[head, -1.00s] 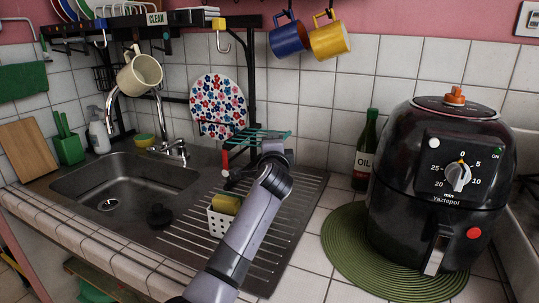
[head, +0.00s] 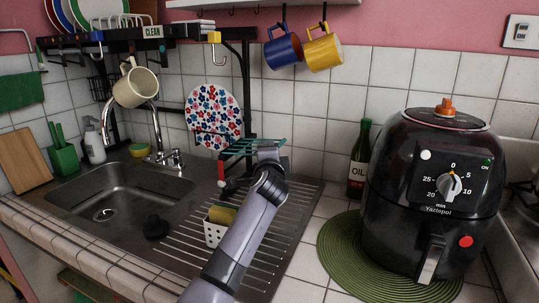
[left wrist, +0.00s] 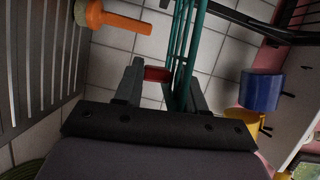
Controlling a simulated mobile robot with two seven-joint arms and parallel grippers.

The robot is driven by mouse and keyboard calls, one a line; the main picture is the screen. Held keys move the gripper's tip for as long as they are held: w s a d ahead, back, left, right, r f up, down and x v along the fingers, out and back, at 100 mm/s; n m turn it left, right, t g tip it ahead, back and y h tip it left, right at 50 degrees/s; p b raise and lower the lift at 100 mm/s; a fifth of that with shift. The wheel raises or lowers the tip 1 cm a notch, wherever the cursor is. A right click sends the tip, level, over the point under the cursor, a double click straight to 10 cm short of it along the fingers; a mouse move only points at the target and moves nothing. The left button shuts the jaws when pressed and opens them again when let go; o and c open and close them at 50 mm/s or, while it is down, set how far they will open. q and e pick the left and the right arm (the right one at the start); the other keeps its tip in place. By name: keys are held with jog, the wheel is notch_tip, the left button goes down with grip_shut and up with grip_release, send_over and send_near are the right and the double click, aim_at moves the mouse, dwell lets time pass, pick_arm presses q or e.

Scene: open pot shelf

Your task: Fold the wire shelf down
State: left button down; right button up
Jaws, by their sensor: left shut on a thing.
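The wire shelf (head: 250,147) is a small teal wire rack on the black post behind the drainboard. In the head view it tilts, its left front end lower, with a red piece (head: 221,170) below that end. My left gripper (head: 266,150) is at the shelf's right side; the wrist hides its fingertips. In the left wrist view the teal wires (left wrist: 184,45) run down between the fingers of my left gripper (left wrist: 163,80), which is shut on the shelf. A red piece (left wrist: 157,73) shows between the fingers there. My right gripper is not in view.
A white caddy with a sponge (head: 215,232) stands below on the drainboard. A floral round board (head: 213,112) hangs behind. Blue (head: 283,53) and yellow (head: 323,53) mugs hang above. An oil bottle (head: 359,160) and black air fryer (head: 435,190) stand to the right.

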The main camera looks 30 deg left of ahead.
pick_arm(q)
jog(key=shift+r, duration=0.65)
jog(key=c, duration=0.8)
grip_release()
jog(key=shift+f, duration=0.3)
jog(key=shift+v, duration=3.55)
